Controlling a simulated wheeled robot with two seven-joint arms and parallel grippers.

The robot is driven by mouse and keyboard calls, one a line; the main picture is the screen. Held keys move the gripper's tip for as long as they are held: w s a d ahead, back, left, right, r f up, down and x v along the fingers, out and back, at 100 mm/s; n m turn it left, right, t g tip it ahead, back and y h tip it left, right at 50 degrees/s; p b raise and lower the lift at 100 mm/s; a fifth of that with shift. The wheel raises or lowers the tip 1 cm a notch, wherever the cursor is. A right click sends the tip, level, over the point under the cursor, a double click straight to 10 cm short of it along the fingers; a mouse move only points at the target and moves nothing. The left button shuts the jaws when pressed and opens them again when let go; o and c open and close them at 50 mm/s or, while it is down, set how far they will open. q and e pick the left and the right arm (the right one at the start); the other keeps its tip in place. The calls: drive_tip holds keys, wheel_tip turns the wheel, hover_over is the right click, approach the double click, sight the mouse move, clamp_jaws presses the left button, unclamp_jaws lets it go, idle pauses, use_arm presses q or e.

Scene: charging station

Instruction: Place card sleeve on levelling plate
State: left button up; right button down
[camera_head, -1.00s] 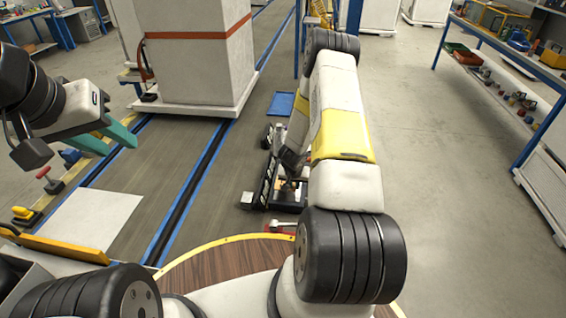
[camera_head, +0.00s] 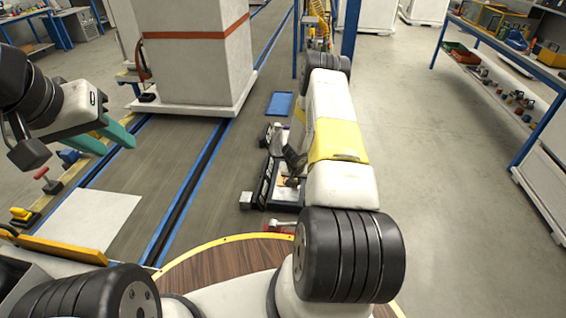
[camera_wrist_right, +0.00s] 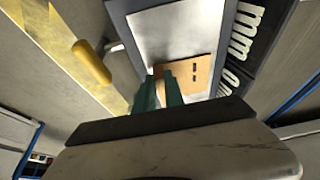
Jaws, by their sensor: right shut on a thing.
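In the right wrist view, my right gripper (camera_wrist_right: 163,85) has its green fingers shut on the tan card sleeve (camera_wrist_right: 195,72), a flat piece with two small dark slots. The sleeve appears over a smooth silver plate (camera_wrist_right: 165,38) in a dark frame, which looks like the levelling plate. I cannot tell whether sleeve and plate touch. In the head view, my right arm hides much of this spot, beside a black-framed unit (camera_head: 265,190). My left gripper (camera_head: 108,143) hangs at the left with its green fingers apart and empty.
A blue flat panel (camera_head: 280,104) lies on the floor beyond the unit. A white cabinet with a red band (camera_head: 195,60) stands on the left. A yellow handle (camera_wrist_right: 91,62) shows beside the frame. A blue-framed shelf (camera_head: 500,50) stands at the right, with bare floor before it.

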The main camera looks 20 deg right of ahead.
drive_tip(key=c, duration=1.4)
unclamp_jaws()
drive_tip(key=shift+f, duration=0.1)
drive_tip(key=shift+c, duration=0.2)
